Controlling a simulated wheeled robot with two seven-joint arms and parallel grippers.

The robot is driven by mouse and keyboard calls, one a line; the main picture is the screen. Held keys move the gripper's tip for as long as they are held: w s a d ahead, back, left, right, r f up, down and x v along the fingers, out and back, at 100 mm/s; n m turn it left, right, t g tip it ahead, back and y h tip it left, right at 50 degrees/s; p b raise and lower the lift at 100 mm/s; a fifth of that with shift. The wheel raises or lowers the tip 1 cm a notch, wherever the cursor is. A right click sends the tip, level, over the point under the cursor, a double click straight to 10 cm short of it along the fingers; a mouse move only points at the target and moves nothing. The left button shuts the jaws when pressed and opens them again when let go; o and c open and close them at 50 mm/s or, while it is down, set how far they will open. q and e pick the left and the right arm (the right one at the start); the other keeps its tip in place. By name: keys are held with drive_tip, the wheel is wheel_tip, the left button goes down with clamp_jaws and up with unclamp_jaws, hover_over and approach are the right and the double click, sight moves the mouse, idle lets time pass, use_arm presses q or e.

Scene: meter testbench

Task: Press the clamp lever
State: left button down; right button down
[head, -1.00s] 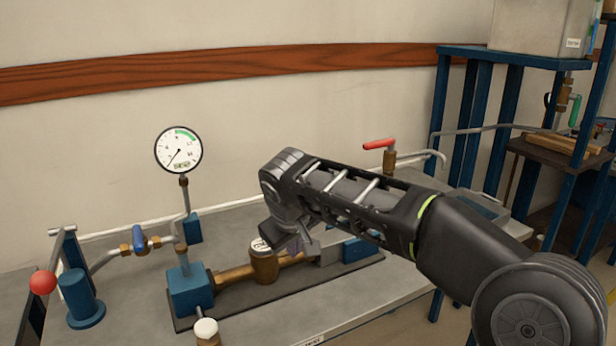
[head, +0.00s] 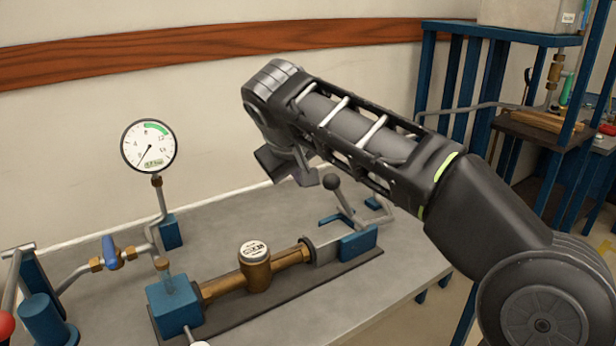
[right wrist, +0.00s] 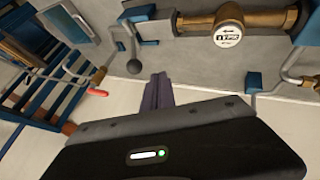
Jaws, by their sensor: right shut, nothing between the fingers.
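The clamp lever (head: 343,202) is a grey rod with a dark ball knob, standing tilted up from the blue clamp block (head: 358,243) at the right end of the brass meter line. In the right wrist view its ball knob (right wrist: 134,66) is just left of my finger tips. My right gripper (head: 306,172) is shut and empty, near the knob and a little left of it in the head view. Its closed fingers (right wrist: 157,88) show in the wrist view, apart from the knob in the picture. The exact depth gap is unclear. My left gripper is out of view.
A brass meter (head: 254,266) sits in line with the clamp on a dark base plate. A pressure gauge (head: 148,146) and a blue-handled valve (head: 110,252) stand left. A red valve handle (right wrist: 97,92) shows in the wrist view. Blue shelving (head: 470,110) stands right.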

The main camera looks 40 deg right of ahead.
drive_tip(key=w+d+f+p, duration=0.1)
drive_tip(key=w+d+f, duration=0.3)
drive_tip(key=d+f, duration=0.2)
drive_tip(key=shift+w+d+f, duration=0.3)
drive_tip(key=shift+d+f, duration=0.05)
drive_tip(key=shift+d, duration=0.65)
drive_tip(key=shift+r+p, duration=0.1)
drive_tip(key=shift+p, duration=0.3)
